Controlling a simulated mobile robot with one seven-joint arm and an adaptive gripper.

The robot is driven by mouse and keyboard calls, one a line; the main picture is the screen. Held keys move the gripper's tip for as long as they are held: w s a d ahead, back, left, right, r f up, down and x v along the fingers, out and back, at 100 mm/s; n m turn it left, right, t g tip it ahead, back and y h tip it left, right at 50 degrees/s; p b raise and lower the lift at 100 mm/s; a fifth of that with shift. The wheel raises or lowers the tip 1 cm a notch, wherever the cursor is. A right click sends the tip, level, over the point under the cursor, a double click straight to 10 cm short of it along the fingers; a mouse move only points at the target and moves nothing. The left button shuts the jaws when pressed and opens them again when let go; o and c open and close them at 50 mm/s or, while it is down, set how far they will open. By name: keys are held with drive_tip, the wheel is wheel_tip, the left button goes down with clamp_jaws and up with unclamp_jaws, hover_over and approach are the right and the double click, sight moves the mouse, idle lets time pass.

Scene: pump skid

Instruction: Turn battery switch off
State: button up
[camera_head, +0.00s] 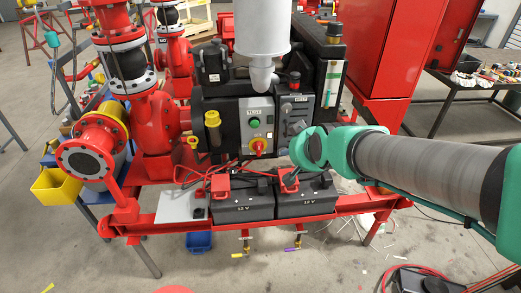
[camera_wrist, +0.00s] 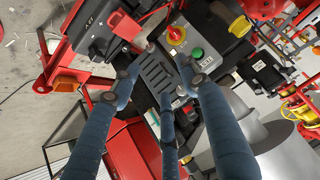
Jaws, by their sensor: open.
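The battery switch (camera_head: 258,147) is a red rotary knob on a yellow round base, low on the grey panel of the black control box. It also shows near the top of the wrist view (camera_wrist: 176,34), with its red handle pointing obliquely. My gripper (camera_wrist: 160,78) is open, its blue-grey fingers spread and empty, over the ribbed black part of the box. The fingertips are apart from the switch, which lies beyond them in the picture. In the head view my teal-and-grey arm comes in from the right and ends just right of the panel; the fingers are not clear there.
A green button (camera_head: 255,123) under a TEST label sits just above the switch. Two dark 12 V batteries (camera_head: 305,197) with red terminal covers and cables stand below. A grey-white cylinder (camera_head: 262,25) hangs above the box. A red cabinet (camera_head: 385,50) stands behind right.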

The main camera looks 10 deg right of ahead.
drive_tip(key=w+a+f+t+p, duration=0.1)
drive_tip(key=w+a+f+t, duration=0.1)
drive_tip(key=w+f, duration=0.55)
drive_tip(key=w+a+f+t+p, duration=0.2)
drive_tip(key=w+a+f, duration=0.15)
drive_tip(key=w, duration=0.75)
drive_tip(key=t+p, duration=0.3)
drive_tip(key=t, duration=0.2)
approach(260, 150)
drive_tip(key=s, duration=0.4)
drive_tip(key=shift+s+a+r+h, duration=0.1)
drive_tip(key=shift+h, duration=0.3)
drive_tip(key=shift+b, duration=0.3)
drive_tip(key=w+b, duration=0.1)
drive_tip(key=w, duration=1.2)
drive_tip(key=shift+w, duration=0.4)
drive_tip(key=shift+c, duration=0.3)
clamp_jaws()
